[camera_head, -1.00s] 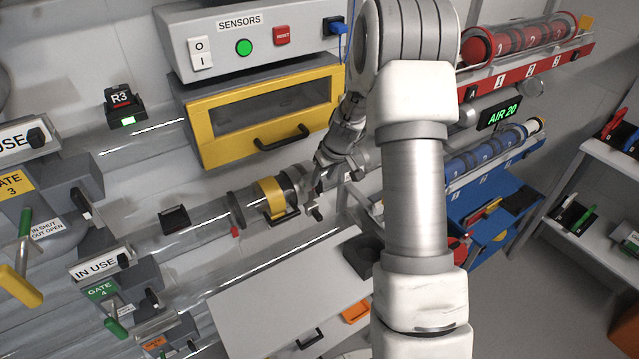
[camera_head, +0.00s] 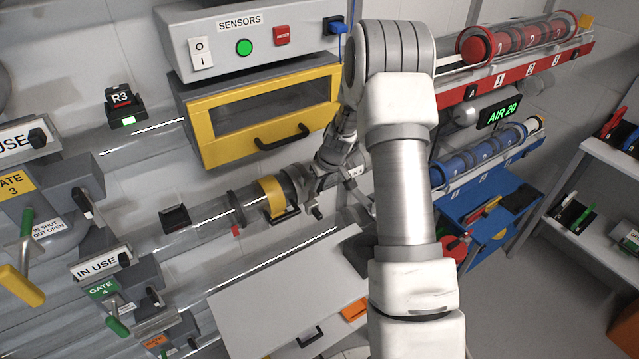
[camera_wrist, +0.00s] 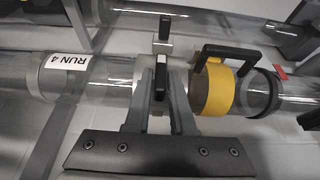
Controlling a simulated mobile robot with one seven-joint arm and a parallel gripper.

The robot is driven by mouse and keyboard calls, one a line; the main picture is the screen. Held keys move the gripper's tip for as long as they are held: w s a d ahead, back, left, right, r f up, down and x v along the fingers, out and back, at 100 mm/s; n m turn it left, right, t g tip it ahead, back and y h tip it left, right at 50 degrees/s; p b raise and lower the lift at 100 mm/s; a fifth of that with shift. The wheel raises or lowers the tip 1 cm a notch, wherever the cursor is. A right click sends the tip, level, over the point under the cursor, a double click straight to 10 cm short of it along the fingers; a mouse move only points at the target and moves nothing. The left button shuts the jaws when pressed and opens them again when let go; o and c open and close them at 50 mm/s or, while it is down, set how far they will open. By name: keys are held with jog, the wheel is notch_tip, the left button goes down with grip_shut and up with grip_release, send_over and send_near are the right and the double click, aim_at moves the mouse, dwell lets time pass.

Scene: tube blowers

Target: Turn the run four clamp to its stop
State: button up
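The run four tube, labelled RUN 4 (camera_wrist: 68,62), crosses the wrist view, with a grey clamp ring around it at the middle. A black clamp lever (camera_wrist: 160,78) stands between the two grey fingers of my gripper (camera_wrist: 161,95). The fingers are close on both sides of it; whether they touch it is unclear. In the head view my gripper (camera_head: 308,188) is at the tube, just right of the yellow band (camera_head: 271,197). My arm partly hides the clamp there.
A black handle (camera_wrist: 228,52) arches over the yellow band beside my gripper. The yellow-framed drawer (camera_head: 265,110) and its handle are just above the tube. A slanted grey panel (camera_head: 275,300) lies below. Open floor is at the lower right.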

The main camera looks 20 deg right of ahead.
jog(key=shift+d+f+b, duration=0.1)
jog(key=shift+b, duration=0.4)
grip_shut()
jog(key=y+b, duration=0.2)
jog(key=b, duration=0.1)
jog(key=shift+d+f+m+g+y+b, duration=0.2)
jog(key=shift+f+m+g+y+b, duration=0.1)
jog(key=shift+y+b, duration=0.1)
jog(key=shift+w+d+f+m+g+y+b, duration=0.1)
jog(key=shift+m+y+b, duration=0.55)
jog(key=shift+y+b, duration=1.45)
jog(key=shift+s+d+f+m+g+y+b, duration=0.15)
jog(key=shift+m+y+b, duration=0.45)
jog(key=shift+y+b, duration=1.5)
jog(key=shift+w+d+f+m+g+y+b, duration=0.15)
jog(key=shift+m+y+b, duration=0.5)
jog(key=shift+y+b, duration=1.4)
jog(key=shift+r+y+p, duration=0.15)
jog(key=shift+y+p, duration=0.4)
jog(key=shift+y, duration=0.3)
jog(key=o, duration=0.7)
grip_release()
jog(key=shift+a, duration=0.1)
